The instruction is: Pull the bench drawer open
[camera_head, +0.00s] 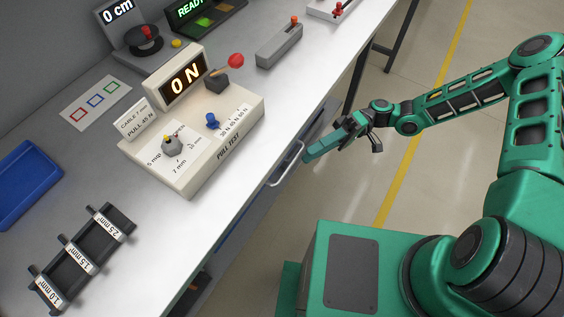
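The bench drawer's silver bar handle (289,166) sticks out below the front edge of the white bench (228,205). Little of the drawer front shows, as the bench top hides most of it. My gripper (310,156) reaches in from the right, its green end pointing left and lying close beside the far end of the handle. I cannot tell whether it touches the handle. The space between its fingers is not clear from this angle, so I cannot tell if it is open or shut.
A pull tester (190,135) reading 0 N stands on the bench near the front edge. A black rack (80,258) and a blue tray (25,185) lie at the left. A grey box (279,45) stands further back. The floor to the right is clear, with a yellow line (402,180).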

